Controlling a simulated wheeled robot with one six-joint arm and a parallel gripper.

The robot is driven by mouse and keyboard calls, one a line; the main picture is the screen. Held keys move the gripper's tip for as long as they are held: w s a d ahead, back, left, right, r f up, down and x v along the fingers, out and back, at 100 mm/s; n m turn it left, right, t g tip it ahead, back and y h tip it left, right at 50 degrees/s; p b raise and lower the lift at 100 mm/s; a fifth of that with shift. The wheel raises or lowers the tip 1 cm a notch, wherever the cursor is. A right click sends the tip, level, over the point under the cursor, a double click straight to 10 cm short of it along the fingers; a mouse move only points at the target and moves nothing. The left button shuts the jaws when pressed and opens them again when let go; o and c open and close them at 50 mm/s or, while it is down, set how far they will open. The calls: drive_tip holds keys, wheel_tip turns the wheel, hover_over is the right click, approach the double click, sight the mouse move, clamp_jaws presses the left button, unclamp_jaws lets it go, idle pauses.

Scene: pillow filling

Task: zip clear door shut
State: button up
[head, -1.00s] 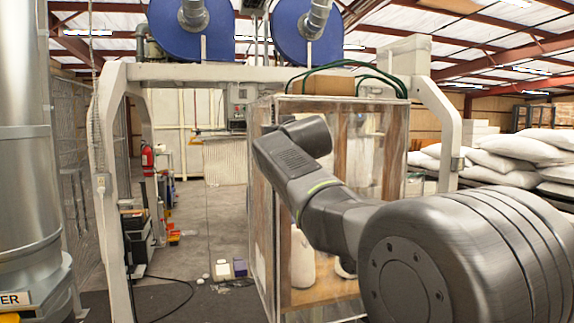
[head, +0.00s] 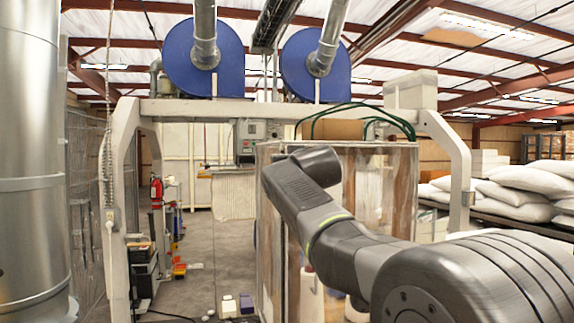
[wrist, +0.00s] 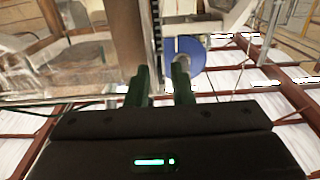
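The clear-walled booth (head: 402,205) stands upright in the middle of the head view, with streaked, see-through panels. My arm crosses in front of its left side, and my gripper is not seen in that view. The wrist view is turned over, with the ceiling at the bottom. There my gripper (wrist: 160,66) shows two dark green fingers with a gap between them. A dark, toothed zipper-like strip (wrist: 157,35) runs toward the gap from above. No pull tab can be made out, and I cannot tell whether the fingers touch the strip.
Two blue round blower housings (head: 205,68) hang above a pale gantry frame (head: 125,200). A large metal cylinder (head: 32,150) stands at the left. White sacks (head: 508,182) are piled at the right. The floor left of the booth is open, with small containers (head: 229,306) near its foot.

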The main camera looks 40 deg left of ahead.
idle(0.3)
drive_tip(key=b+v, duration=0.4)
drive_tip(key=v, duration=0.9)
drive_tip(key=shift+s+d, duration=0.25)
drive_tip(key=shift+s, duration=0.05)
drive_tip(key=p+x, duration=0.4)
drive_tip(key=x, duration=1)
drive_tip(key=shift+d, duration=0.1)
drive_tip(key=shift+d, duration=0.1)
